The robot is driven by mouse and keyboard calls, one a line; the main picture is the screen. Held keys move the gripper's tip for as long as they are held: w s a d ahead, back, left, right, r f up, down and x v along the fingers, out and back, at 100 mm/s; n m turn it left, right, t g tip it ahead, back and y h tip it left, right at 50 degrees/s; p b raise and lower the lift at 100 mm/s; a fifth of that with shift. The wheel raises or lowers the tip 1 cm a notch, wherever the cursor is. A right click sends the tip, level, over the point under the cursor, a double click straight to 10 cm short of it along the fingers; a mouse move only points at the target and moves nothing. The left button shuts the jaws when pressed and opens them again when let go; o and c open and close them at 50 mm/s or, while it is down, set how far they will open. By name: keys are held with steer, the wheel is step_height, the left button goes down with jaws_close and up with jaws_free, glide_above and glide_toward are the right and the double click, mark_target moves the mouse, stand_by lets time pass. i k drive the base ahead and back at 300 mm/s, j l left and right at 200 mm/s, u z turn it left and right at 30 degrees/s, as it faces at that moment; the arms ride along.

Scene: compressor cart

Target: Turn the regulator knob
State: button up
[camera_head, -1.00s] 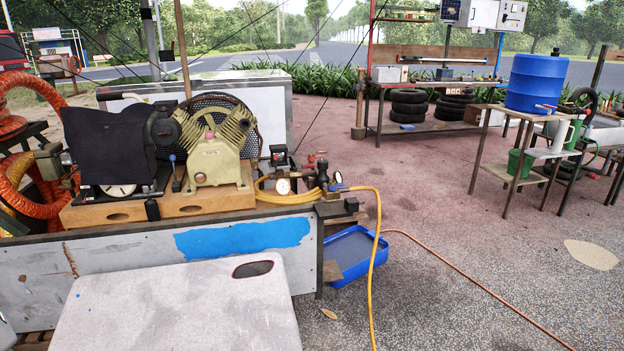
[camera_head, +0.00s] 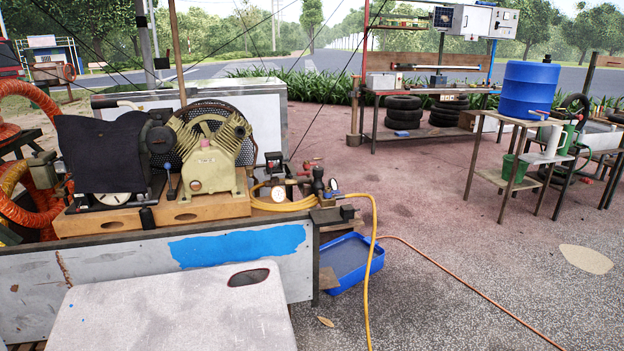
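The compressor cart stands at the left. At the right end of its wooden deck is a small cluster of fittings. A dark upright regulator with a black knob (camera_head: 318,172) on top stands there. My gripper is not in view.
A yellow hose (camera_head: 371,260) hangs from the cart's right end. A blue tray (camera_head: 349,262) lies on the ground beside it. A pale board (camera_head: 175,315) with an oval slot is in front of the cart. Open ground lies right of the tray. A table with a blue drum (camera_head: 529,90) stands farther right.

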mark_target(317, 172)
steer(key=i+l, duration=0.4)
steer(key=i, duration=0.2)
steer(key=i+l, duration=0.45)
steer(key=i+l+u, duration=0.1)
steer(key=i+l, duration=0.3)
steer(key=i, duration=0.3)
